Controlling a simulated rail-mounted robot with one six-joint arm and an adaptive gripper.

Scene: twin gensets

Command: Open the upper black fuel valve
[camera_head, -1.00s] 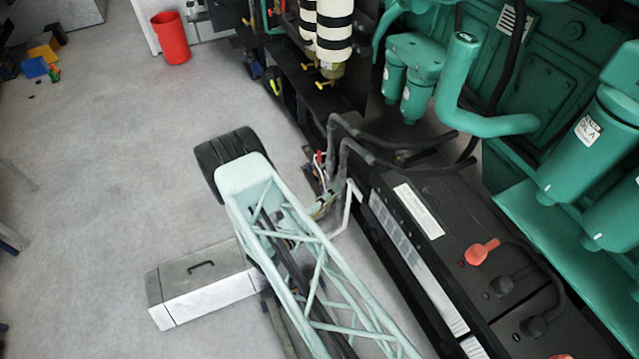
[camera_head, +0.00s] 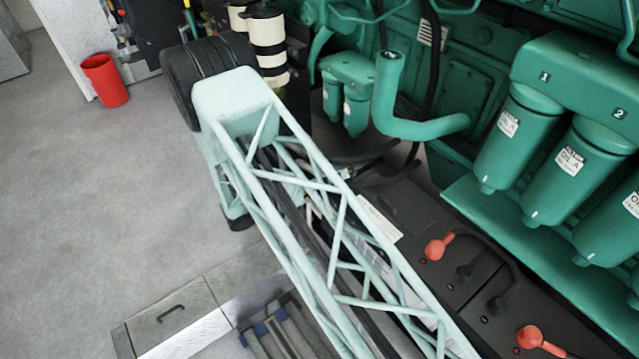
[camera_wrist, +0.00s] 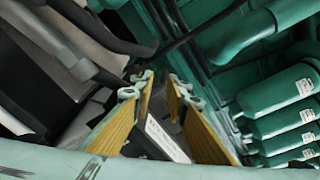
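My gripper (camera_wrist: 160,84) shows in the wrist view. Its two yellow-sided fingers with pale green tips stand apart, and no object is held between them. Beyond and between them lies a dark surface with a white label (camera_wrist: 166,138). In the head view the gripper does not show; my pale green lattice arm crosses the middle of the picture. I cannot make out the upper black fuel valve in either view. The white-and-black banded cylinders (camera_head: 268,38) stand at the upper left of the engine, partly hidden behind the end of my arm.
The green engine has oil filters (camera_head: 511,137) at right, smaller green filters (camera_head: 356,112) and a thick green pipe (camera_head: 388,95). Black batteries with red terminal caps (camera_head: 436,247) lie below. A red bin (camera_head: 105,80) stands at left, with open grey floor (camera_head: 95,190) before it.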

